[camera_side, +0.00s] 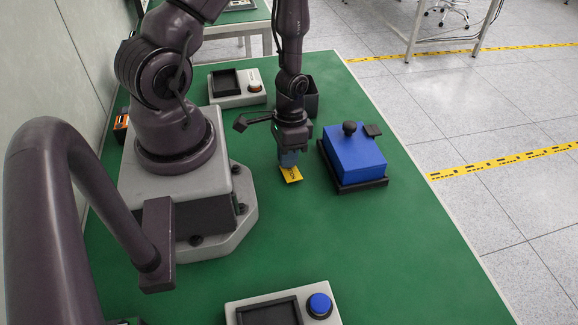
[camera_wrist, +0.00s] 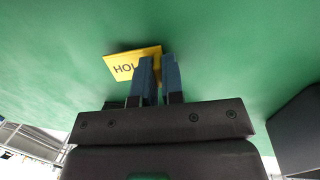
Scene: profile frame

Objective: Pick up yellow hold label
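The yellow hold label (camera_side: 291,174) is a small flat plate on the green table, just below my gripper in the side view. In the wrist view the label (camera_wrist: 123,69) shows the letters "HO" and part of another letter. Its right part is behind my fingers. My gripper (camera_side: 288,158) points down, with its blue fingertips at the label's far edge. In the wrist view the gripper (camera_wrist: 160,70) has its two blue fingers close together with a narrow gap. I cannot tell whether they pinch the label or only stand over it.
A blue box with a black knob (camera_side: 354,155) sits on a dark base right of my gripper. A dark open bin (camera_side: 311,98) stands behind it. A grey device (camera_side: 238,88) is at the back, and another with a blue button (camera_side: 319,305) is in front. The table between is clear.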

